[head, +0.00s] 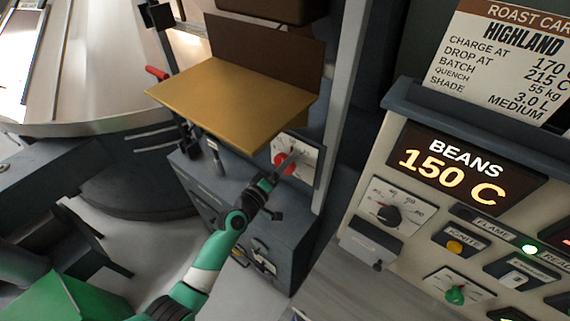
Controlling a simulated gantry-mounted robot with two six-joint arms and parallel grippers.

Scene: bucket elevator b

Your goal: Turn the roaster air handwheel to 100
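A white dial plate (305,153) with a red knob (280,161) is on the dark cabinet below a tan shelf. My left gripper (287,166) is at this red knob, overlapping it in the picture. I cannot tell whether its fingers touch or grip the knob. On the beige control panel at right are a black knob (387,217) on a numbered dial and a green knob (456,295) on another dial. No label reading roaster air is legible, so I cannot tell which control is the handwheel. My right gripper is not in view.
The tan shelf (220,95) juts out just above my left gripper. The dark cabinet (285,235) stands below it. The control panel's display (455,172) reads BEANS 150 C. A roast card (510,50) stands above it. A large round metal pan (90,95) is at upper left.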

